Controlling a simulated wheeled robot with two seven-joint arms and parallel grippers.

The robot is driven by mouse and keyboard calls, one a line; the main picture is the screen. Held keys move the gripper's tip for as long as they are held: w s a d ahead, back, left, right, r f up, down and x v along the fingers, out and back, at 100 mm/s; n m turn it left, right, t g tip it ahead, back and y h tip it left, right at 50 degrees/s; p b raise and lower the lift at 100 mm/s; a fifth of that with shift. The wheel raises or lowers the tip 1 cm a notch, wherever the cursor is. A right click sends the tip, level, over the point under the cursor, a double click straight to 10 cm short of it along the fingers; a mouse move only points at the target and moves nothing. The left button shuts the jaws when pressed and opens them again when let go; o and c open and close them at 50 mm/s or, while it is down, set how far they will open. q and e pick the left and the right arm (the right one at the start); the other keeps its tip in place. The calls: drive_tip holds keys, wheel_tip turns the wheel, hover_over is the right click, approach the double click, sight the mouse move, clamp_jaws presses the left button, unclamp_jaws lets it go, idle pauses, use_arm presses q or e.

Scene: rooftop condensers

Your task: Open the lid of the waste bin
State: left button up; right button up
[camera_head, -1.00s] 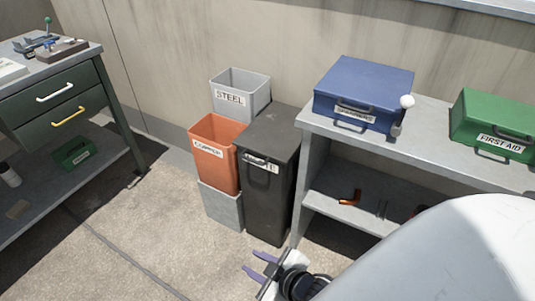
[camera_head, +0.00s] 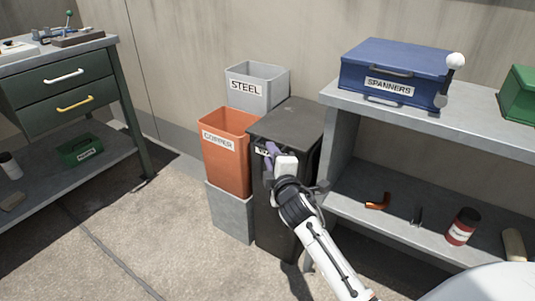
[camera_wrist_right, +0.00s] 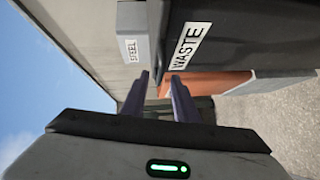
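The black waste bin (camera_head: 285,210) stands between the copper bin and the grey shelf, with its lid (camera_head: 288,121) shut. Its WASTE label (camera_wrist_right: 187,46) shows in the right wrist view and is mostly covered in the head view. My right gripper (camera_head: 269,152) is at the upper front of the bin, near the lid's front edge. My left gripper is not in view.
An orange COPPER bin (camera_head: 226,155) and a grey STEEL bin (camera_head: 257,88) stand left of the waste bin. The grey shelf (camera_head: 345,150) stands close on its right, with a blue SPANNERS box (camera_head: 395,66) on top. A drawer bench (camera_head: 68,90) is far left; the floor between is clear.

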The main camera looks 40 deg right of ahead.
drive_tip(key=shift+b+x, duration=0.6)
drive_tip(key=shift+x, duration=1.8)
drive_tip(key=shift+c, duration=0.2)
clamp_jaws()
